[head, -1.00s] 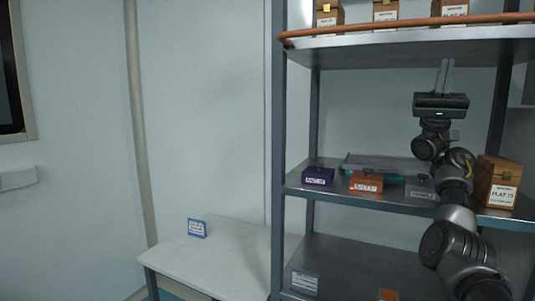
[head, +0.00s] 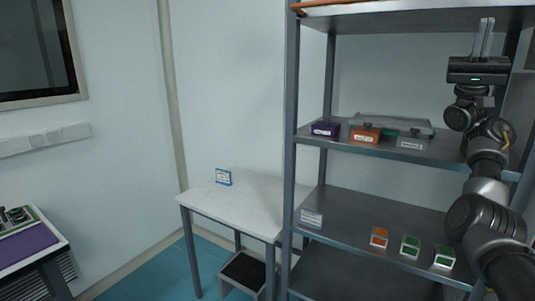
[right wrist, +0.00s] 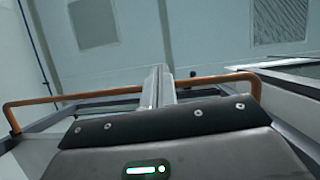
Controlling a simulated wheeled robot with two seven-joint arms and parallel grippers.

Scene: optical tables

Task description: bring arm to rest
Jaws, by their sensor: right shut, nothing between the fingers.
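My right gripper (head: 485,40) is raised at the right of the head view, pointing up in front of the shelf rack. Its two fingers are together and hold nothing. In the right wrist view the closed fingers (right wrist: 158,87) point up towards the wall and ceiling, with a copper-coloured rail (right wrist: 95,95) beyond them. My left gripper shows in neither current view.
The metal rack's middle shelf (head: 345,142) holds a purple box (head: 325,129), an orange box (head: 366,134) and a grey tray (head: 395,122). Small orange and green boxes stand on the lower shelf (head: 345,212). A white table (head: 235,208) is left of the rack.

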